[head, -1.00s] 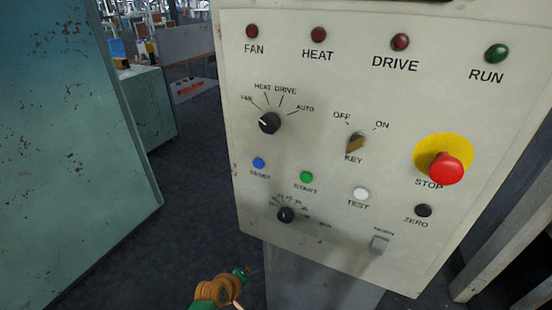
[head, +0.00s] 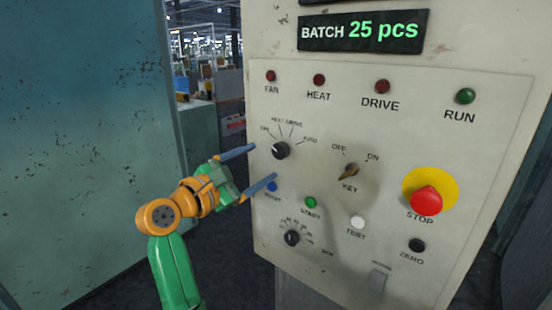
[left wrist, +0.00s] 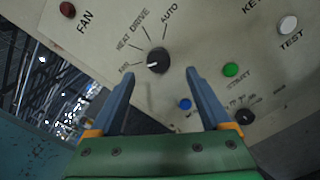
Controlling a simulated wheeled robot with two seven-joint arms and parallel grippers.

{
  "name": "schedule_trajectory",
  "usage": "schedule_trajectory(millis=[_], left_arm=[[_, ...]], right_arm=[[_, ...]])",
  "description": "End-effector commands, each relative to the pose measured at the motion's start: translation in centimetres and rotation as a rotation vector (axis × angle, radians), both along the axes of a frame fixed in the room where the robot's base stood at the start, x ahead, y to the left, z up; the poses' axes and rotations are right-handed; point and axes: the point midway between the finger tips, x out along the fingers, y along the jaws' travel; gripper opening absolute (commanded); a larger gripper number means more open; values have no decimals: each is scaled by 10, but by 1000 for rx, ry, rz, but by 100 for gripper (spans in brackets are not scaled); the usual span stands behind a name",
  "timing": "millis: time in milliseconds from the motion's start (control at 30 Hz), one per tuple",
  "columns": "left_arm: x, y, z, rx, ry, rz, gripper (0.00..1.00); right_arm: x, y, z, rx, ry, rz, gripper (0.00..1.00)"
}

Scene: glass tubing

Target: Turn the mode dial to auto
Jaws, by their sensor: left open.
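The mode dial (head: 280,150) is a black knob with a white mark on the pale panel (head: 320,260), with FAN, HEAT, DRIVE and AUTO around it. Its white mark points left, toward FAN, and the dial also shows in the left wrist view (left wrist: 158,61). My left gripper (head: 264,166) is open and empty, its two blue fingers reaching toward the dial. In the left wrist view the gripper (left wrist: 160,72) has the dial between the lines of its fingertips. The fingers look apart from the dial. My right gripper is in no view.
A key switch (head: 348,171) and a red STOP button (head: 426,200) are right of the dial. A blue button (head: 272,186) lies just below, close to the lower finger. A lower black knob (head: 292,238) and a green START button (head: 311,202) are beneath.

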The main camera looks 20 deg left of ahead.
Motion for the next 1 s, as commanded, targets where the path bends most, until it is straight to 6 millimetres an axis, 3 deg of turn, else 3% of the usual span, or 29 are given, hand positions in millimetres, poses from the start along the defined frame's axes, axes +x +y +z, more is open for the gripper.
schedule_trajectory(millis=[333,667,900,967,1000], left_arm=[[56,-21,5,-10,2,-4,82],[64,-24,1,-7,1,-1,82],[64,-24,1,-6,1,-1,19],[64,-24,1,-6,1,-1,3],[64,-24,1,-6,1,-1,0]], right_arm=[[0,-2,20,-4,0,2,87],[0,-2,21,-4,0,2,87],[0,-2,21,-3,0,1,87],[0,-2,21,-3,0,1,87],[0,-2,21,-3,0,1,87]])
